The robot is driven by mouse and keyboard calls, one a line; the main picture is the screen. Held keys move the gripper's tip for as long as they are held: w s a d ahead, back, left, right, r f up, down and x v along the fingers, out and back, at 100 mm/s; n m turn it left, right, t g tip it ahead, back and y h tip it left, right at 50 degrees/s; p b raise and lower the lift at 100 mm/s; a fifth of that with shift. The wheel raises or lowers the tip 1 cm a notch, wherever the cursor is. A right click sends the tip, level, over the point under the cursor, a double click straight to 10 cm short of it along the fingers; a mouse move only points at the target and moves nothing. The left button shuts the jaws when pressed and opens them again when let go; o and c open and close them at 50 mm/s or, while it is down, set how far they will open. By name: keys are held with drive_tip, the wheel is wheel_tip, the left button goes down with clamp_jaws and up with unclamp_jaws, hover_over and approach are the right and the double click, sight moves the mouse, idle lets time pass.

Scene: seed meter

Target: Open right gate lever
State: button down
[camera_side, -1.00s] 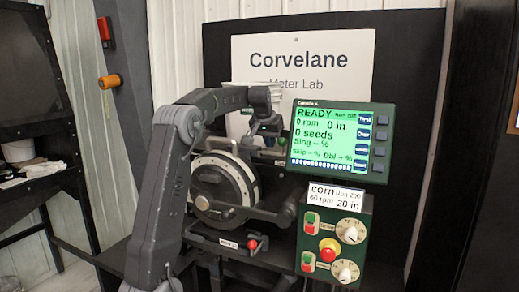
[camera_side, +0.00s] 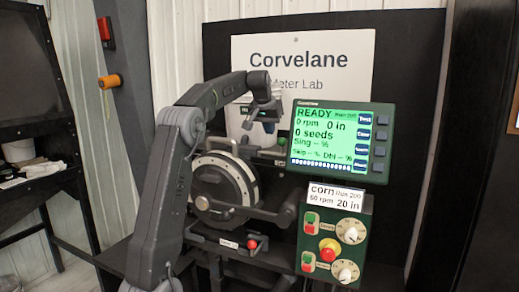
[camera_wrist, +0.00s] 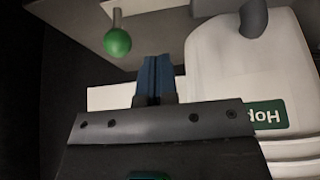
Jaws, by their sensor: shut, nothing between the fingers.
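My gripper (camera_side: 268,127) hangs in front of the white hopper, above the round meter housing (camera_side: 222,190) in the side view. In the wrist view its two blue fingers (camera_wrist: 155,77) are together with nothing between them. A green ball knob on a short grey stem (camera_wrist: 117,41) shows up and to the left of the fingertips, apart from them. A red ball knob (camera_side: 252,244) sits on a lever beside a white label low on the stand. I cannot tell which knob is the right gate lever.
The white hopper (camera_wrist: 215,65) with a green label stands close to the right of my fingers in the wrist view. A green-screen monitor (camera_side: 335,140) and a control box with dials (camera_side: 335,235) stand right of the meter. A black panel is behind.

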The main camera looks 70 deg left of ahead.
wheel_tip(320, 180, up, 4)
drive_tip(key=shift+f, duration=0.2)
idle(0.6)
drive_tip(key=s+d+m+t+y, duration=0.15)
drive_tip(key=s+d, duration=0.25)
drive_tip(key=d, duration=0.5)
drive_tip(key=s+d+m+t+y, duration=0.1)
drive_tip(key=s+d+m, duration=0.2)
drive_tip(key=d, duration=0.6)
drive_tip(key=s+d+f+m+h, duration=0.1)
drive_tip(key=s+d+f+h, duration=0.1)
drive_tip(key=s+d+f, duration=0.2)
drive_tip(key=s+d+f+m+h, duration=0.2)
drive_tip(key=s+d+f, duration=0.2)
drive_tip(key=d+f, duration=0.4)
drive_tip(key=s+d+f+m+g+h, duration=0.1)
drive_tip(key=d+f, duration=0.5)
drive_tip(key=d, duration=0.6)
drive_tip(key=s+h, duration=0.1)
drive_tip(key=s, duration=0.1)
drive_tip(key=shift+s+h, duration=0.35)
drive_tip(key=shift+s, duration=0.05)
